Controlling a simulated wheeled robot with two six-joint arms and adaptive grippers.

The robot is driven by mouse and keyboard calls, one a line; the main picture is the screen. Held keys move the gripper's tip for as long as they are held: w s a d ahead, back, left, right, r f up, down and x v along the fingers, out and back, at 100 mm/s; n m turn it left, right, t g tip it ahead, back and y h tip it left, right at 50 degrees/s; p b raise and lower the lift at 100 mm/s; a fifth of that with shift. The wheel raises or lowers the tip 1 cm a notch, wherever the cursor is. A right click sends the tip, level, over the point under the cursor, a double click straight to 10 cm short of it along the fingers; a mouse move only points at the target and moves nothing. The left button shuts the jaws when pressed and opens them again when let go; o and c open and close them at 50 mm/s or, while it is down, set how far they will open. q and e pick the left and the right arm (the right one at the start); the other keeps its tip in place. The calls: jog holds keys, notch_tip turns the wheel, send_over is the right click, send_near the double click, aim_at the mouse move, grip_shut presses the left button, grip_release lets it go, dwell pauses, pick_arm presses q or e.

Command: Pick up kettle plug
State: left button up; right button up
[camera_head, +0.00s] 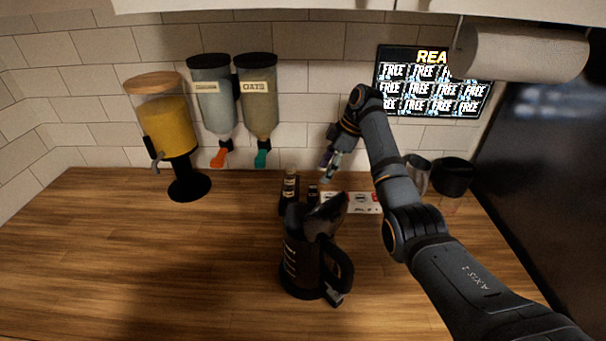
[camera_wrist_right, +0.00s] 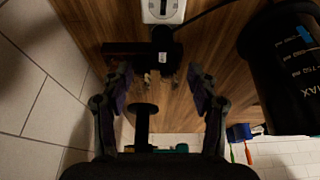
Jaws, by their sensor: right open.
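The black kettle (camera_head: 302,255) stands upright on the counter in the head view; it also shows at the right edge of the right wrist view (camera_wrist_right: 292,75). In the right wrist view, a black piece with a small white label (camera_wrist_right: 163,44) lies ahead of my fingers and looks like the kettle plug; a dark cord runs near it. I cannot make the plug out in the head view. My right gripper (camera_head: 328,166) is above the back of the counter; in the wrist view its fingers (camera_wrist_right: 162,90) are apart with nothing held. My left gripper is not in view.
Two small dark bottles, one at the left (camera_head: 289,190), stand behind the kettle near a white flat piece (camera_head: 365,203). A juice dispenser (camera_head: 168,130) stands at the back left. Two wall dispensers (camera_head: 257,100) hang above. The counter's left front is clear.

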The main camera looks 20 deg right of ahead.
aim_at(316, 187)
jog(key=x, duration=0.2)
jog(key=p+x, duration=0.1)
jog(key=x, duration=0.1)
jog(key=shift+s+a, duration=0.25)
jog(key=shift+a, duration=0.05)
jog(key=shift+w+a+f+p, duration=0.15)
jog(key=shift+a+f+p, duration=0.05)
jog(key=shift+f+p, duration=0.35)
jog(key=p+x, duration=0.1)
jog(key=x, duration=0.3)
jog(key=shift+d, duration=0.1)
jog(key=shift+f, duration=0.25)
grip_shut()
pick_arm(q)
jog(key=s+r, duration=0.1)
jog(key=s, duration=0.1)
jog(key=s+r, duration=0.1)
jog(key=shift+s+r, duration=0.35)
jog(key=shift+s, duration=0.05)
